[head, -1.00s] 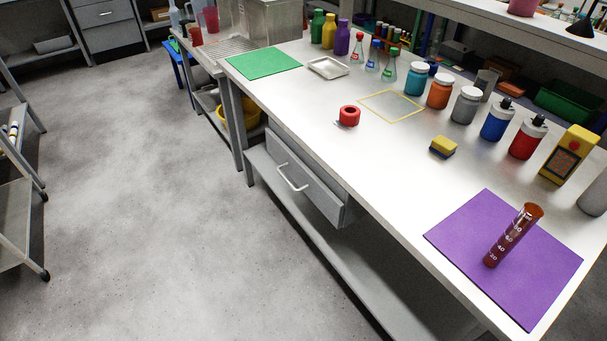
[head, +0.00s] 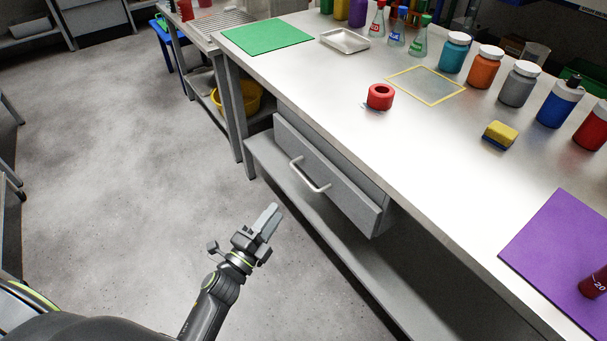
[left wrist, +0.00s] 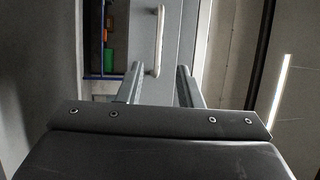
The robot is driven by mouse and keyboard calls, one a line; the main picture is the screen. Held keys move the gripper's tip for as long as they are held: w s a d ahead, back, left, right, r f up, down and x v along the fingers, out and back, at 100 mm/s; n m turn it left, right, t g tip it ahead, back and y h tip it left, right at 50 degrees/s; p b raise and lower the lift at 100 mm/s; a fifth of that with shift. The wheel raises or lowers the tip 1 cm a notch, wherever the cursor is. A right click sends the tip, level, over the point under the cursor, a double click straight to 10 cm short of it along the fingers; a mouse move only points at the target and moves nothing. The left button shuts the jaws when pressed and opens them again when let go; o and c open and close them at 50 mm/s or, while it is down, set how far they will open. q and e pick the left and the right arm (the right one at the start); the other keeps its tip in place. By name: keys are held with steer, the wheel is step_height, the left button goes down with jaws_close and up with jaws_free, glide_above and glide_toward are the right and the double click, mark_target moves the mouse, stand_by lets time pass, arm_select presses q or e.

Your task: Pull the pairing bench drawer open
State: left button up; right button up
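The bench drawer (head: 345,190) is a grey box under the white bench top, with its front close against its housing. Its pale bar handle (head: 307,179) is on the front. My left gripper (head: 267,221) is below and left of the handle in the head view, apart from it. In the left wrist view the two fingers of the left gripper (left wrist: 158,83) are spread with nothing between them. The handle (left wrist: 160,40) shows beyond the fingertips, roughly in line with the gap, on the grey drawer front (left wrist: 180,50). My right gripper is not in view.
A lower shelf (head: 370,270) runs under the drawer. The floor (head: 130,160) left of the bench is clear.

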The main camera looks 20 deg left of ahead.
mark_target(302, 175)
arm_select(q)
steer(key=x, duration=1.3)
steer(key=shift+w+f, duration=0.2)
steer(key=shift+w, duration=0.15)
jaws_close()
